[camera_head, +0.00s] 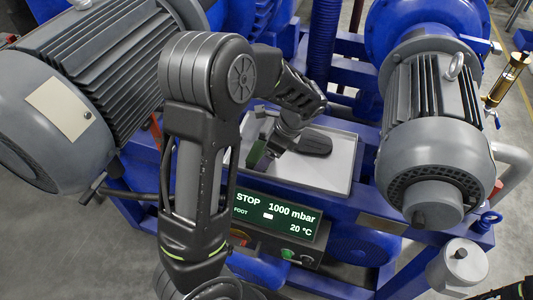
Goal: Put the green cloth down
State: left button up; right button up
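The green cloth (257,155) is a small dark green patch at the tips of my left gripper (266,150). It is over the left part of a light grey tray (335,172). My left arm reaches in from the lower left and bends down to the tray. The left fingers look closed on the cloth, but the arm hides part of both. I cannot tell whether the cloth touches the tray. My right gripper is not in view; only a bit of dark arm shows at the lower right corner.
A dark grey object (315,143) lies on the tray, right of my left gripper. Large grey motors stand left (75,100) and right (434,140) of the tray. A display (277,213) reading STOP, 1000 mbar and 20 °C sits in front. A grey cylinder (461,265) stands lower right.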

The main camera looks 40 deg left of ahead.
pick_arm(q)
jog(key=shift+s+d+f, duration=0.15)
jog(key=shift+s+f, duration=0.05)
jog(key=shift+f, duration=0.25)
jog(key=shift+s+d+f, duration=0.1)
jog(key=shift+s+f, duration=0.1)
jog(key=shift+f, duration=0.2)
jog(key=o, duration=1.1)
jog(key=shift+f, duration=0.1)
jog(key=shift+w+a+r, duration=0.1)
jog(key=shift+r, duration=0.3)
jog(key=shift+w+r, duration=0.15)
jog(key=shift+r, duration=0.15)
jog(key=shift+w+a+b+v, duration=0.15)
jog(key=shift+b+v, duration=0.25)
jog(key=shift+v, duration=2.65)
jog(key=shift+w+a+b+v, duration=0.15)
jog(key=shift+b+v, duration=0.2)
jog(key=shift+v, duration=2.65)
jog(key=shift+d, duration=0.1)
